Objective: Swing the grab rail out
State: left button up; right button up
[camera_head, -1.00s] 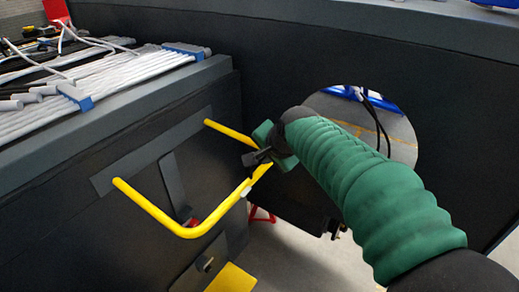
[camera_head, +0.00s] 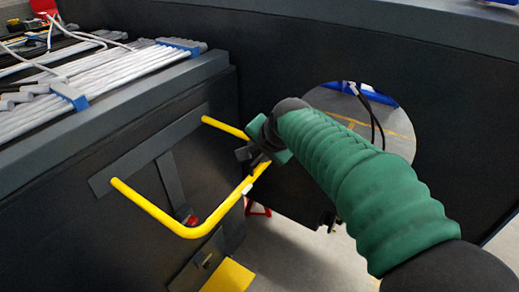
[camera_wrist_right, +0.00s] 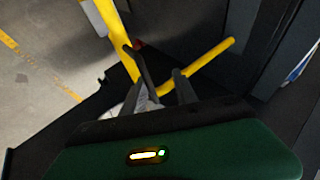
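The yellow grab rail (camera_head: 217,226) is a U-shaped bar standing out from a dark panel, with its two ends at a dark grey strip (camera_head: 150,152). A pale band shows on the rail near its far corner. My right gripper (camera_head: 256,162) is at that far corner, at the end of my green-sleeved arm. In the right wrist view the rail (camera_wrist_right: 209,61) runs behind and between the two dark fingers (camera_wrist_right: 158,80), which stand apart. Whether they touch the rail is not clear. My left gripper is not in view.
A dark wall with a round opening (camera_head: 395,121) stands behind my arm. Grey tubes with blue clips (camera_head: 70,96) lie on the chassis top at left. A yellow plate (camera_head: 229,277) is below the rail. Bare floor (camera_head: 300,262) shows at the lower middle.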

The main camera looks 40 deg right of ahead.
jog(key=shift+s+d+r, duration=0.1)
jog(key=shift+s+d, duration=0.15)
jog(key=shift+s, duration=0.05)
jog(key=shift+r, duration=0.1)
jog(key=b+v, duration=0.9)
jog(key=v, duration=0.7)
jog(key=shift+s, duration=0.3)
jog(key=shift+a+r, duration=0.1)
jog(key=shift+a, duration=0.05)
